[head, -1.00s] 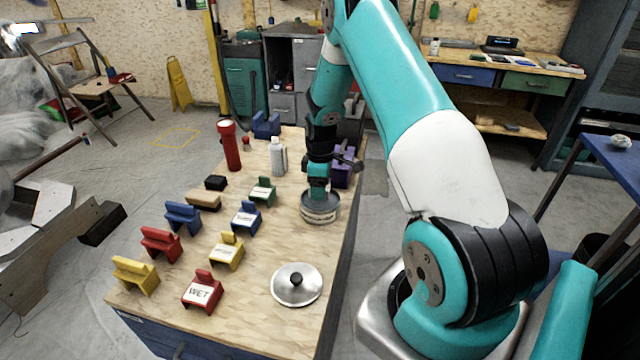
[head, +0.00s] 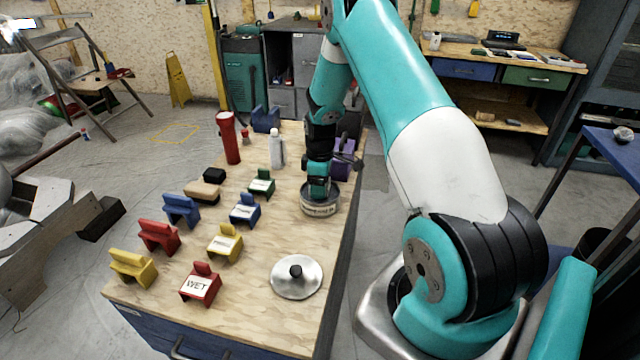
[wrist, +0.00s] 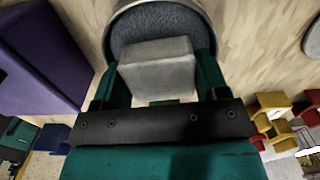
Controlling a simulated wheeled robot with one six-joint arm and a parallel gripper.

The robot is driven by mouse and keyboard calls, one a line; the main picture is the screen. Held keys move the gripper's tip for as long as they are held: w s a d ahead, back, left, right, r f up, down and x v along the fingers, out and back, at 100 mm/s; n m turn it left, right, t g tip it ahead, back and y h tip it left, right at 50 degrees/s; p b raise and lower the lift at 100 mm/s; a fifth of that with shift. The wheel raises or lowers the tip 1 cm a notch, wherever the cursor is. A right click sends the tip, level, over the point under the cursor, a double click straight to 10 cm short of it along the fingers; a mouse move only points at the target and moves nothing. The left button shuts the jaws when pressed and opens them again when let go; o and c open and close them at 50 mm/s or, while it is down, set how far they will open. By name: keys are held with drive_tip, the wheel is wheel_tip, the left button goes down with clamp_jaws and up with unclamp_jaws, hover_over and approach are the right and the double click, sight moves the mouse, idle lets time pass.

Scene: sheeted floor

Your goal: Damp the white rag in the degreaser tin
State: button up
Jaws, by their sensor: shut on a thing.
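The degreaser tin (head: 320,208) is a round, open, light-metal tin with a label, standing on the wooden bench top. In the wrist view its rim (wrist: 207,18) rings a dark grey, speckled inside. My gripper (head: 319,190) points straight down at the mouth of the tin. In the wrist view my gripper (wrist: 158,82) is shut on the white rag (wrist: 158,68), a pale, folded block between the two green fingers. The rag is over or inside the tin's mouth; its depth is unclear. The head view hides the rag behind gripper and tin.
A round metal lid (head: 296,276) with a black knob lies in front of the tin. A purple block (head: 344,160) stands close behind it. Several coloured holders, one a red holder marked WET (head: 201,284), fill the left. A white bottle (head: 276,148) and red torch (head: 229,138) stand behind.

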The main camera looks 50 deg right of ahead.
drive_tip(key=shift+f, duration=0.5)
idle(1.2)
drive_tip(key=shift+r+p, duration=2.4)
drive_tip(key=shift+r, duration=1.15)
